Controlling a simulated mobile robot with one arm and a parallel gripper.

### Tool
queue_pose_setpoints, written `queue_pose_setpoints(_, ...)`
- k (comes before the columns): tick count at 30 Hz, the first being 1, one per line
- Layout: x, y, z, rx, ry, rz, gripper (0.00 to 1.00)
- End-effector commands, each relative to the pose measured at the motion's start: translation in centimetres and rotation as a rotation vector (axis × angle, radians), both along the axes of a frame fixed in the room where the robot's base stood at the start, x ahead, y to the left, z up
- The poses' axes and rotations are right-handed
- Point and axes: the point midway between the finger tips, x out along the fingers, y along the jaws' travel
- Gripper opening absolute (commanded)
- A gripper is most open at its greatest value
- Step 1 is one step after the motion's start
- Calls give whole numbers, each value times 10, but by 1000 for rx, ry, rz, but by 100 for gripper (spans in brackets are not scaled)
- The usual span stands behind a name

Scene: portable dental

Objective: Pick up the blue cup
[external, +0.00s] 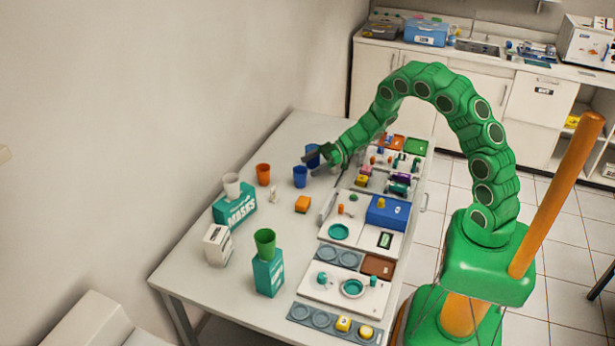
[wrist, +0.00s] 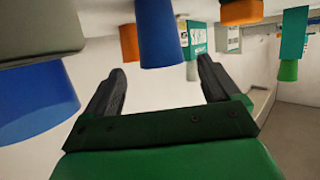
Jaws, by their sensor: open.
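Two blue cups stand near my gripper on the white table. One blue cup (external: 300,177) is just in front of the jaws; it shows in the upper middle of the wrist view (wrist: 158,38), which is upside down. A darker blue cup (external: 312,153) stands farther back, partly hidden by the jaws; a large blue shape at the left of the wrist view (wrist: 35,105) appears to be it. My gripper (external: 318,163) is open, low over the table beside both cups. In the wrist view nothing is between its fingers (wrist: 160,85).
A green cup (external: 265,243) tops a teal box (external: 268,275). Trays and small items crowd the table's right side.

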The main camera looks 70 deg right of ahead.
Motion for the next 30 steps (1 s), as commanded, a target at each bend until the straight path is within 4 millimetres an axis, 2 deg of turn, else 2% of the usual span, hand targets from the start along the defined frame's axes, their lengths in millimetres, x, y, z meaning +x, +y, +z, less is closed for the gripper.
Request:
queue_pose_setpoints(17,19,21,-12,15,5,13,90)
queue_pose_setpoints(30,48,51,-27,17,5,13,90)
